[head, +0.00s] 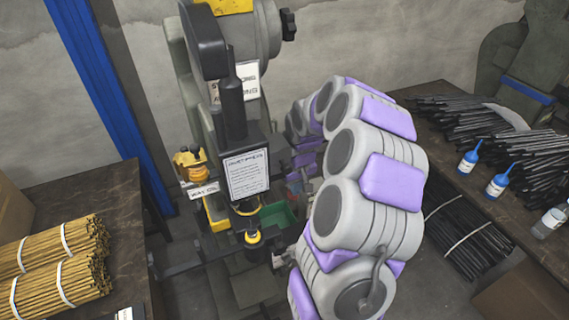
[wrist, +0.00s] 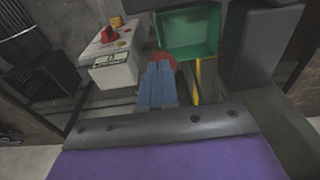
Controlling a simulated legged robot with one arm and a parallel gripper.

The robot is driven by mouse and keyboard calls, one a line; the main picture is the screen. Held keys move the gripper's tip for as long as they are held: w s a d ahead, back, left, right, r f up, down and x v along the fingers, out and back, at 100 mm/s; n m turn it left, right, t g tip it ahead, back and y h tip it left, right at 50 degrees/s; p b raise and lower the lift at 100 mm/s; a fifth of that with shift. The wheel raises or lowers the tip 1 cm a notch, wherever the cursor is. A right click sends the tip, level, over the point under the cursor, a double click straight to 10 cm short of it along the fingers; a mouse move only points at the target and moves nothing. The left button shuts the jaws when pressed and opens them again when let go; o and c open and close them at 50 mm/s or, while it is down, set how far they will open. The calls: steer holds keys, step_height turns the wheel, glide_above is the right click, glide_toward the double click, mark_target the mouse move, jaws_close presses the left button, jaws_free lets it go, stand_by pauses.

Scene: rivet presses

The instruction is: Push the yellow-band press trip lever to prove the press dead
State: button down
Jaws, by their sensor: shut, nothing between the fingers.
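The press with yellow marking (head: 262,30) stands upright at the centre of the head view, with a white "rivet press" placard on its dark front. My gripper (wrist: 157,82) shows in the wrist view as blue fingers closed together and empty. Just beyond the fingertips is a red rounded part (wrist: 166,61), possibly the trip lever's knob; I cannot tell whether the fingers touch it. A thin yellow bar (wrist: 197,82) stands to the right of the fingers. In the head view my arm reaches to the press's right side and hides most of that area.
A green bin (wrist: 188,38) is beyond the fingers. A pale control box (wrist: 112,52) with a red button is at left. Benches flank the press: yellow rod bundles (head: 62,280) at left, black rods (head: 478,125) and blue-capped bottles (head: 467,160) at right.

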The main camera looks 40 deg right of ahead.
steer(key=shift+s+a+r+p, duration=0.2)
steer(key=shift+s+r, duration=0.3)
steer(key=shift+r, duration=0.35)
steer(key=shift+s+a+r+p, duration=0.1)
steer(key=shift+s+r+p, duration=0.1)
steer(key=shift+s+r, duration=0.45)
steer(key=shift+s+a+r+p, duration=0.1)
steer(key=shift+s+r+p, duration=0.15)
steer(key=shift+r, duration=0.75)
